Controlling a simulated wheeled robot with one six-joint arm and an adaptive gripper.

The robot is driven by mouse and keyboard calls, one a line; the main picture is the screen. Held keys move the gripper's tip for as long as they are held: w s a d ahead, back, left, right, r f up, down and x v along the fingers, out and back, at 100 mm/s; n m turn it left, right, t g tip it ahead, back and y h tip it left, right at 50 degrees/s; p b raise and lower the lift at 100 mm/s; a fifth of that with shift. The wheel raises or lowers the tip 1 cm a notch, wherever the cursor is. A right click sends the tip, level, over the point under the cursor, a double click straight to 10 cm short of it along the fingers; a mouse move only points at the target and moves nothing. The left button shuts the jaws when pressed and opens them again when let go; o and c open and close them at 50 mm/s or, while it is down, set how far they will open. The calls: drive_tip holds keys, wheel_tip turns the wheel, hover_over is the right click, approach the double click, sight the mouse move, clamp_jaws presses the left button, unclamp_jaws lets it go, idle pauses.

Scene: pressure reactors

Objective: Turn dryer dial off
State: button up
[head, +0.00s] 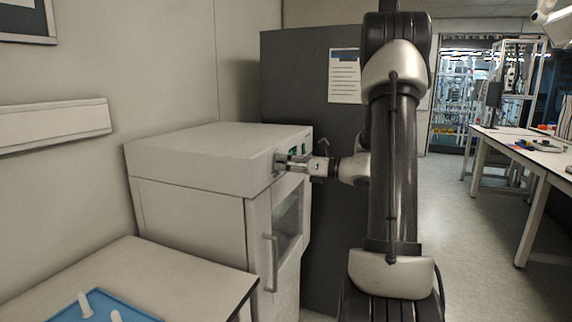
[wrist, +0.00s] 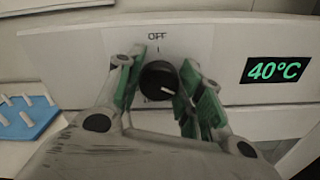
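The dryer dial (wrist: 157,82) is a round black knob on the dryer's white front panel. Its white mark points to the lower right, away from the OFF label (wrist: 157,36) printed above it. My gripper (wrist: 163,78) is open, with one green-padded finger on each side of the dial. The fingers are very close to the knob; I cannot tell whether they touch it. In the head view my gripper (head: 284,160) is at the upper front of the white dryer (head: 190,200), and the dial is hidden there.
A green display (wrist: 275,70) right of the dial reads 40°C. The dryer door has a vertical handle (head: 271,262) below. A table with a blue tray (head: 85,308) stands at the left front. A dark cabinet (head: 295,85) stands behind the dryer.

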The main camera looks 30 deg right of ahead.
drive_tip(key=c, duration=0.3)
drive_tip(key=shift+c, duration=0.2)
drive_tip(key=shift+n, duration=0.4)
drive_tip(key=n, duration=1.1)
drive_tip(key=shift+s+a, duration=0.1)
drive_tip(key=shift+s, duration=0.05)
drive_tip(key=n, duration=1.2)
drive_tip(key=shift+a+f, duration=0.1)
drive_tip(key=shift+f, duration=0.2)
